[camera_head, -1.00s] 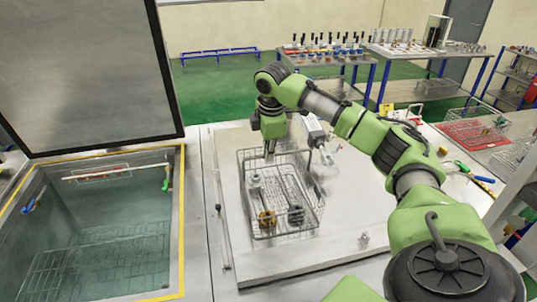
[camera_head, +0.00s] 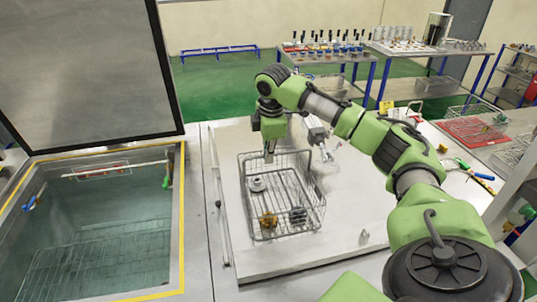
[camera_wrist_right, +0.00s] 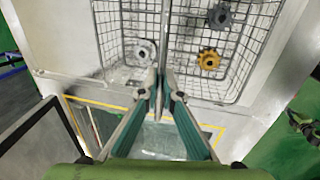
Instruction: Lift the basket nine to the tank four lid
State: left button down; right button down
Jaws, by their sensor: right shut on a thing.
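A wire basket (camera_head: 323,205) is over the pale flat tank lid (camera_head: 300,262) in the middle; I cannot tell whether it touches the lid. It holds a gold gear-like part (camera_head: 268,220), a dark grey one (camera_head: 298,215) and a light grey one (camera_head: 257,184). My right gripper (camera_head: 269,157) points down at the basket's far left side. In the right wrist view its fingers (camera_wrist_right: 160,88) are shut on a thin upright metal piece of the basket, beside the mesh (camera_wrist_right: 185,22). My left gripper is not in view. No number shows on basket or lid.
An open tank (camera_head: 105,235) of liquid with a yellow rim is at the left, under a large raised grey lid (camera_head: 85,75). A red tray (camera_head: 470,131) and tools (camera_head: 478,174) lie at the right. Stocked tables (camera_head: 330,55) stand behind. The lid's front part is clear.

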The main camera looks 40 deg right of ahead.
jog(key=shift+s+a+f, duration=0.25)
jog(key=shift+a+f, duration=0.05)
jog(key=shift+f, duration=0.35)
jog(key=c, duration=2.4)
grip_release()
jog(key=shift+o, duration=1.2)
jog(key=shift+w+d, duration=0.2)
jog(key=shift+w, duration=0.05)
jog(key=shift+f, duration=0.15)
jog(key=w+d+v, duration=0.1)
jog(key=w+v, duration=0.1)
jog(key=v, duration=2.2)
jog(key=shift+r, duration=0.25)
jog(key=shift+w+d, duration=0.15)
